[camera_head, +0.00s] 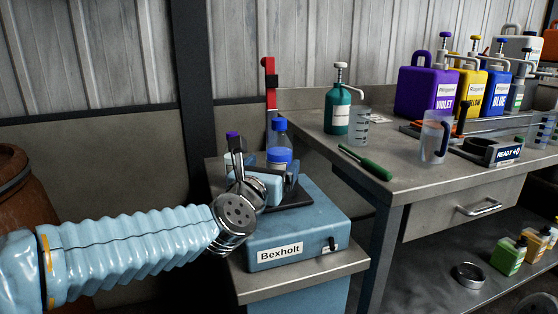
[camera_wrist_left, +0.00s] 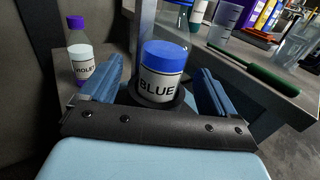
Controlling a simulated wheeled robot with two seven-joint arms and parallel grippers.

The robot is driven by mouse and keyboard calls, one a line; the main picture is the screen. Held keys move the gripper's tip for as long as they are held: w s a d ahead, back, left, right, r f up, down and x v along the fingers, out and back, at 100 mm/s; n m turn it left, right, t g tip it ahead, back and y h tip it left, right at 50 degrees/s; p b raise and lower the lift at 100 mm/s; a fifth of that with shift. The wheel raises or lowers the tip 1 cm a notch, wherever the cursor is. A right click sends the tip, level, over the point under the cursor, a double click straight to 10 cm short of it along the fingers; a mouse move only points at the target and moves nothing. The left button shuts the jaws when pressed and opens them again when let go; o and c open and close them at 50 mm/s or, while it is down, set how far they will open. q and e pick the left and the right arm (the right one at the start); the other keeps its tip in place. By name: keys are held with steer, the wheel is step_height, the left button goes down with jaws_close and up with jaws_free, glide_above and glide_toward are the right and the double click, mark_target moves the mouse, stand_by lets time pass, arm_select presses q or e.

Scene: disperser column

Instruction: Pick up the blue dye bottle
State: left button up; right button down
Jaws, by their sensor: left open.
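The blue dye bottle (camera_wrist_left: 162,86) has a bright blue cap and a white label reading BLUE. It stands upright between the two blue fingers of my left gripper (camera_wrist_left: 155,92), which is open, with gaps visible on both sides. In the head view my left gripper (camera_head: 268,176) is over the Bexholt machine (camera_head: 300,225), and the bottle's blue cap (camera_head: 279,156) shows just behind it. The bottle's lower part is hidden by the gripper. My right gripper is not in view.
A violet bottle (camera_wrist_left: 79,62) stands left of the fingers. A clear blue-capped bottle (camera_head: 279,126) is close behind. A red post (camera_head: 270,80) rises there. The bench (camera_head: 300,122) at right holds a teal pump bottle (camera_head: 337,112), beakers and a green screwdriver (camera_head: 365,162).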

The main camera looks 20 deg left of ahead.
mark_target(275, 165)
arm_select(q)
steer(key=w, duration=0.1)
steer(key=w+p, duration=0.1)
steer(key=w, duration=0.2)
steer(key=shift+d+f, duration=0.1)
steer(key=shift+d, duration=0.15)
steer(key=shift+w+f+p, duration=0.1)
steer(key=shift+w+p, duration=0.2)
steer(key=shift+c, duration=0.5)
steer(key=c, duration=1.3)
